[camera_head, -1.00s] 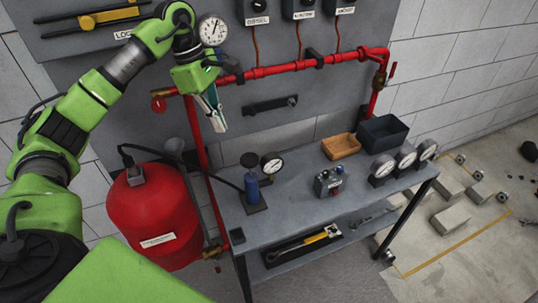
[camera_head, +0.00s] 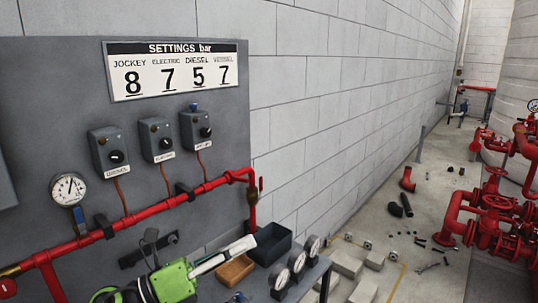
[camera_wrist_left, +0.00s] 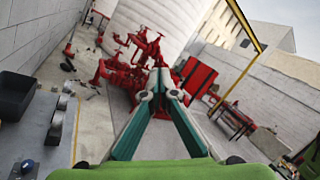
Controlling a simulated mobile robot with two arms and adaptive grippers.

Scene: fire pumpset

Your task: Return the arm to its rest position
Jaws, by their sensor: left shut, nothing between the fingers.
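My left arm shows at the bottom of the head view, with its green wrist (camera_head: 172,282) low in front of the workbench. My left gripper (camera_head: 250,243) points right and slightly up, its fingers together and nothing held. It passes in front of the panel's lower edge and close to the tan tray in the picture. In the left wrist view, the fingers of this gripper (camera_wrist_left: 163,92) meet at the tips, empty, and point toward red pipework. Most of the left arm is out of the frame. My right gripper is not in view.
A tan tray (camera_head: 236,271), a dark bin (camera_head: 272,240) and several gauges (camera_head: 297,261) stand on the bench. A red pipe (camera_head: 150,208) crosses the grey panel (camera_head: 60,130). Grey blocks (camera_head: 346,262) lie on the floor. Red pipework (camera_head: 490,215) stands at right.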

